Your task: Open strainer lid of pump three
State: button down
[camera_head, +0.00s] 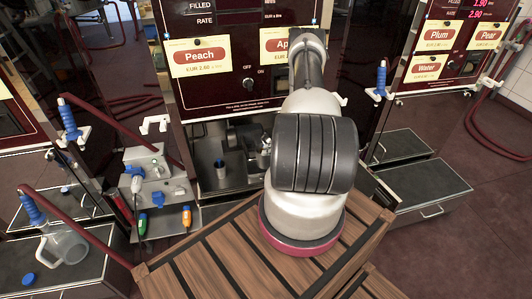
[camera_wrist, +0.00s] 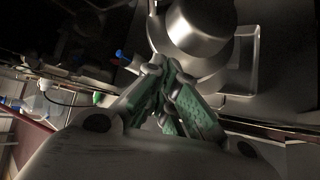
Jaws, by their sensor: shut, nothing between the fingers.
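In the wrist view my gripper (camera_wrist: 166,70) has its green-padded fingers drawn together with nothing held. A shiny round metal vessel or lid (camera_wrist: 198,32) is right in front of the fingertips, at the top of that view. It looks like the strainer part, but I cannot tell whether the fingers touch it or whether its lid is open. No pump number is readable.
A grey box with blue knobs (camera_head: 157,180) stands left of the bay, with green and orange tools below it. A clear jug (camera_head: 62,246) stands on a drawer unit at the lower left. Blue-handled nozzles (camera_head: 380,80) hang on both sides.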

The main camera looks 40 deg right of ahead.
jog(key=shift+s+d+r, duration=0.15)
jog(key=shift+d+r, duration=0.3)
dwell(0.5)
